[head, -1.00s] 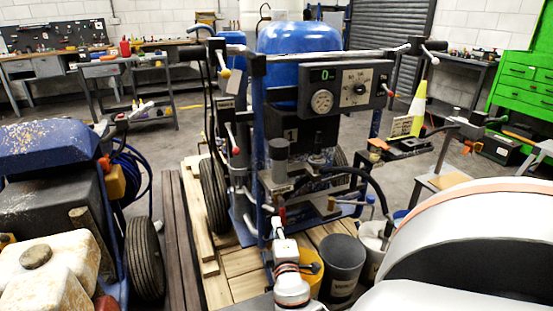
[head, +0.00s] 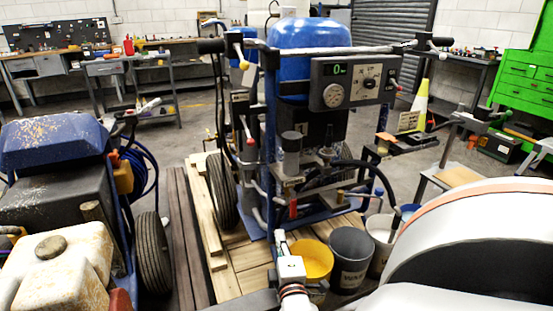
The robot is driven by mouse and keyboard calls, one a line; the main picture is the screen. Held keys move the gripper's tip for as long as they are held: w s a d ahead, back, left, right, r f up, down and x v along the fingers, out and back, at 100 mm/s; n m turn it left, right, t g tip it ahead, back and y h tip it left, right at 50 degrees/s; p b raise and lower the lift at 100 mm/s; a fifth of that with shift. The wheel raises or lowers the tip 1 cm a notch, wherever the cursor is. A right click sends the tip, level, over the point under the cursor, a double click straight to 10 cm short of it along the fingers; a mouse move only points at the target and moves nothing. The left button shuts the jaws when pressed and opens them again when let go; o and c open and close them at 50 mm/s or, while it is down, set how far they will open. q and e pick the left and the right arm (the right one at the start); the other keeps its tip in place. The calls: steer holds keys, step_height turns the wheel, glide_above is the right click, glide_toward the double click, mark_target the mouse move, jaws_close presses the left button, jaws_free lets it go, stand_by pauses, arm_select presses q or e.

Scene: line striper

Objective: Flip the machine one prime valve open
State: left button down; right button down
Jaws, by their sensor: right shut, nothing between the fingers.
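Machine one (head: 330,100), a blue-framed line striper with a blue tank and a grey gauge panel, stands in the middle of the head view. A small red handle (head: 293,209) points down low on its front, below the grey pump cylinder. It looks like the prime valve lever, but it is too small to tell its setting surely. My right gripper (head: 281,241) is shut and empty, just below and left of that handle, with a gap showing between them. Its fingers are small and partly hidden by the white wrist. My left gripper is not in view.
A yellow bucket (head: 315,262), a dark grey bucket (head: 350,258) and a pale bucket (head: 381,232) stand right of my wrist. A second, worn blue machine (head: 55,150) is at left. Wooden planks (head: 225,262) lie under machine one. Hoses and frame bars crowd its front.

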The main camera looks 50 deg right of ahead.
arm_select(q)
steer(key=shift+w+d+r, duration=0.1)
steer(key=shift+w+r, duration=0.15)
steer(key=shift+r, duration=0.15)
arm_select(e)
steer(key=shift+v, duration=1.15)
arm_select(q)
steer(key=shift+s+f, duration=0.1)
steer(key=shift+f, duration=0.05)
